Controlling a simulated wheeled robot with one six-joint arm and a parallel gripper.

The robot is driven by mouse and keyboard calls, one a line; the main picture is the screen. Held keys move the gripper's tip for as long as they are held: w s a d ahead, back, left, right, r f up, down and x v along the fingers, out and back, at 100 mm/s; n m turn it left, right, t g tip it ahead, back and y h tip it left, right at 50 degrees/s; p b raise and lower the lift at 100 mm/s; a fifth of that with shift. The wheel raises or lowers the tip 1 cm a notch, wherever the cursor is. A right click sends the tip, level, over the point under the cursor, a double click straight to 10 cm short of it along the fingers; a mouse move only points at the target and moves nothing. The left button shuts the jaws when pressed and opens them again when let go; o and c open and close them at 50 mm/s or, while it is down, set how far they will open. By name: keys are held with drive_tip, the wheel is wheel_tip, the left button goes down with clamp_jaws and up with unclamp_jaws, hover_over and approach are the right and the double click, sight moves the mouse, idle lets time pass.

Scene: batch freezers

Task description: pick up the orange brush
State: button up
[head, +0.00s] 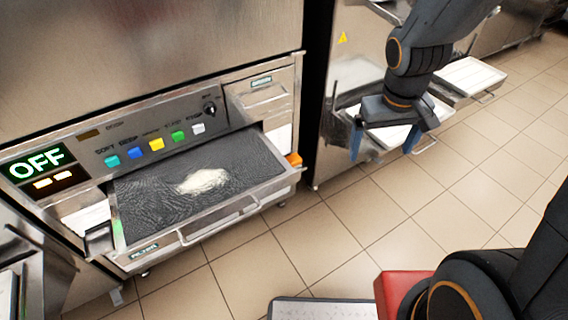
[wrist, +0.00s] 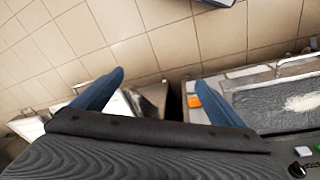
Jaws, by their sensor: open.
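A small orange piece (head: 294,160) shows at the right end of the pulled-out filter drawer (head: 190,238), by the machine's front. It is too small to tell whether it is the orange brush or only part of it. In the wrist view the orange piece (wrist: 194,101) shows just left of the blue right finger, partly hidden by it. My gripper (head: 383,145) is open and empty, in the air to the right of the drawer, in front of the neighbouring machine. Its two blue fingers also show spread apart in the wrist view (wrist: 160,80).
The drawer holds a dark mesh with a pale powder patch (head: 202,181). Above it is a panel with coloured buttons (head: 156,144) and a lit OFF display (head: 38,163). More pulled-out trays (head: 468,76) stand at the right.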

drive_tip(key=shift+o, duration=0.4)
drive_tip(key=w+a+f+n+t+b, duration=0.1)
drive_tip(key=w+a+f+n+b, duration=0.1)
drive_tip(key=w+f, duration=0.6)
drive_tip(key=shift+w+a+t+b, duration=0.35)
drive_tip(key=shift+w+a+t, duration=0.05)
drive_tip(key=shift+w, duration=0.65)
drive_tip(key=n+t+y+b, duration=0.1)
drive_tip(key=n+y+b, duration=0.4)
drive_tip(key=n, duration=0.1)
approach(290, 160)
drive_tip(key=f, duration=0.1)
drive_tip(key=shift+y, duration=0.3)
drive_tip(key=b+x, duration=0.1)
drive_tip(key=x, duration=0.7)
drive_tip(key=shift+w+d+b, duration=0.1)
drive_tip(key=shift+w+b, duration=0.05)
drive_tip(key=shift+b, duration=0.25)
drive_tip(key=shift+r, duration=0.1)
drive_tip(key=c, duration=1.1)
drive_tip(key=shift+r, duration=0.1)
wheel_tip(290, 160, up, 18)
drive_tip(key=p, duration=0.6)
drive_tip(key=shift+p, duration=0.35)
